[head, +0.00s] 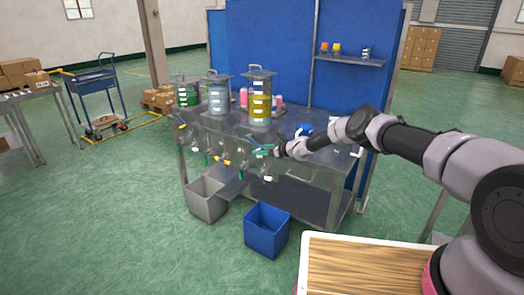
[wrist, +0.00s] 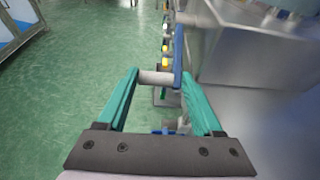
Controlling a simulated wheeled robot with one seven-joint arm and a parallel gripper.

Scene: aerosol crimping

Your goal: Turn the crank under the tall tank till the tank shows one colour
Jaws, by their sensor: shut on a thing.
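The tall tank (head: 260,103) stands on the metal bench, with mostly yellow contents behind pale marks; it is too small to tell whether the colour is even. My gripper (head: 263,150) is at the bench's front, below this tank. In the wrist view its green fingers (wrist: 160,77) are shut on the crank's grey cylindrical handle (wrist: 154,77), which lies crosswise between the fingertips. The crank's blue arm (wrist: 178,50) runs along the right end of the handle. In the head view the crank is mostly hidden by my gripper.
A shorter green tank (head: 187,93) and a pale blue tank (head: 217,95) stand left of the tall one. Coloured valves (head: 226,162) line the bench front. A grey bin (head: 206,199) and a blue bin (head: 266,230) sit on the floor below.

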